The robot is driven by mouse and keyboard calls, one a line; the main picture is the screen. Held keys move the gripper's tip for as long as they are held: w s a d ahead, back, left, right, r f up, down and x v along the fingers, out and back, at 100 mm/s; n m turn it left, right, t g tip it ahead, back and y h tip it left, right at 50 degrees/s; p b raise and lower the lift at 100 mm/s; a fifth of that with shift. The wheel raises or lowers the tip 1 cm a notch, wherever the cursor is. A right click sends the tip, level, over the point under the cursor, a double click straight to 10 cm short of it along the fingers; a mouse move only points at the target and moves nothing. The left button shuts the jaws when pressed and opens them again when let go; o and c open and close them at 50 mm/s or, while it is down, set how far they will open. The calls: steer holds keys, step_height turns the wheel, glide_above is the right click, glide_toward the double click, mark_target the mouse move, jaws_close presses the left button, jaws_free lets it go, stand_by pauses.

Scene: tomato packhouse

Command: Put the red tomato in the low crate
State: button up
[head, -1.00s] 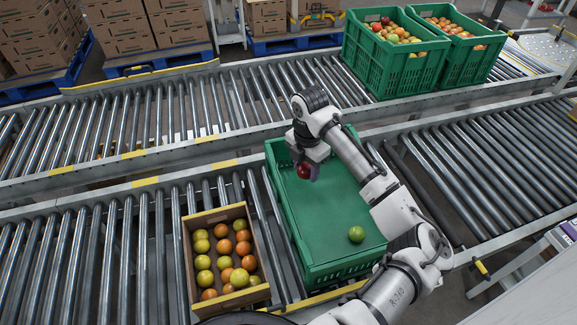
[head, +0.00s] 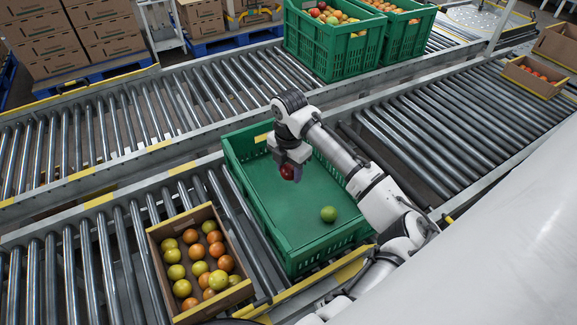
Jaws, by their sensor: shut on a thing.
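The red tomato (head: 287,172) is held between the fingers of my gripper (head: 289,170), which is shut on it. My gripper points down over the low green crate (head: 252,226), above its floor toward the back half. How high the tomato is above the crate floor is hard to tell. A green tomato (head: 328,214) lies on the crate floor near the front right. My arm reaches in from the right and hides part of the crate's right rim.
A cardboard box (head: 158,262) of green and orange tomatoes stands left of the low crate on the roller conveyor (head: 62,275). Two taller green crates (head: 335,54) full of tomatoes stand on the rear conveyor. A small box (head: 528,82) is at the far right.

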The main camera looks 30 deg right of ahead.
steer(key=b, duration=0.8)
glide_toward(289, 209)
step_height(289, 209, down, 5)
steer(key=shift+w+f, duration=0.1)
steer(key=shift+f, duration=0.05)
steer(key=shift+f+b, duration=0.3)
steer(key=shift+f, duration=0.25)
stand_by(0.6)
steer(key=o, duration=0.8)
steer(key=c, duration=0.3)
steer(key=shift+r, duration=0.1)
step_height(289, 209, up, 7)
steer(key=p, duration=0.5)
stand_by(0.6)
